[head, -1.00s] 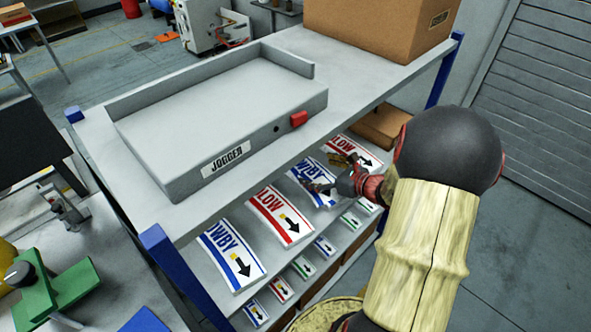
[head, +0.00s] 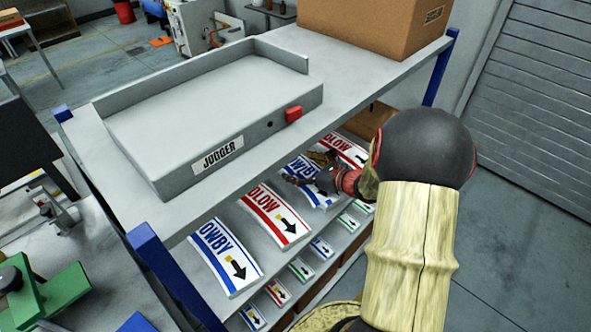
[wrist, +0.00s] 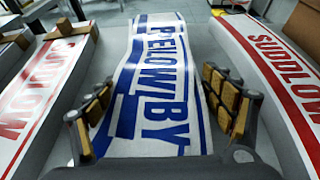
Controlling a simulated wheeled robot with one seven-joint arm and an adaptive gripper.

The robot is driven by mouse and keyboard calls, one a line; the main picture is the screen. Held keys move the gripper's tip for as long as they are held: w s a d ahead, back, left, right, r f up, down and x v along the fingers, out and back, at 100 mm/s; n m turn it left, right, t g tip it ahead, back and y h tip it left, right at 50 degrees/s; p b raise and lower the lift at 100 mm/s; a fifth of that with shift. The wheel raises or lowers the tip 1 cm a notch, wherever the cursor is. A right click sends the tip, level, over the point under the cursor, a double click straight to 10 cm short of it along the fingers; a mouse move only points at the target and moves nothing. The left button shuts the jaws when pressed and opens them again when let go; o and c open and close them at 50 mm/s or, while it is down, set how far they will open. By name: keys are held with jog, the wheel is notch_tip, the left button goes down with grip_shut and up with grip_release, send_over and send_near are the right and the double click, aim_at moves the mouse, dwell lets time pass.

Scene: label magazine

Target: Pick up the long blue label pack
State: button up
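A long blue label pack (wrist: 160,75), white with blue lettering reading PELOWBY, runs away from me between my gripper's fingers in the wrist view. My gripper (wrist: 160,105) is open, with one padded finger at each side of the pack's near part. Gaps show between the pads and the pack's edges. In the head view the same pack (head: 296,166) lies on the shelf under the top board, partly covered by my gripper (head: 312,172). A second long blue pack (head: 226,258) lies at the near left end of that shelf.
Long red SUDLOW packs flank the blue one, on the left (wrist: 40,85) and right (wrist: 275,70). Smaller packs (head: 300,268) lie on a lower shelf. Above is the top board with a grey jogger tray (head: 205,110) and a cardboard box (head: 375,25). A blue post (head: 165,265) stands at the front left.

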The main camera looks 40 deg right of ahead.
jog(key=c, duration=1.4)
jog(key=shift+r, duration=0.1)
